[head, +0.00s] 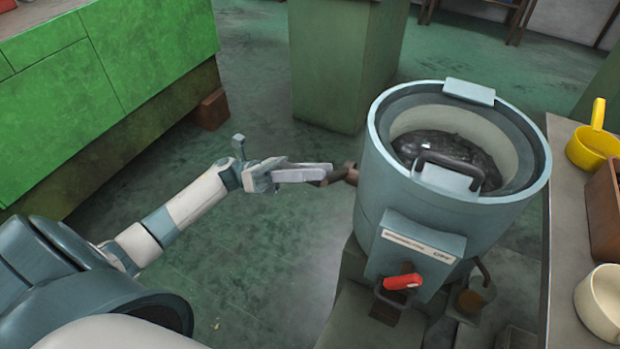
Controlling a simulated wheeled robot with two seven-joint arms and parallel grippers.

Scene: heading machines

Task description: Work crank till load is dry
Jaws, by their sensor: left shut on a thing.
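A blue-grey round drum machine (455,225) stands right of centre with its top open. A dark, shiny load (440,147) lies inside it; whether it is wet I cannot tell. A dark handle crosses the near side of the opening. A brown crank (351,174) sticks out from the drum's left side. My left gripper (322,176) reaches in from the left and is shut on the crank's outer end, which its fingers partly hide. My right gripper is not in view.
A bench (565,215) at right holds a yellow pan (592,145), a brown box (604,208) and a cream cup (600,303). Green cabinets (120,65) stand at left; the floor between is clear.

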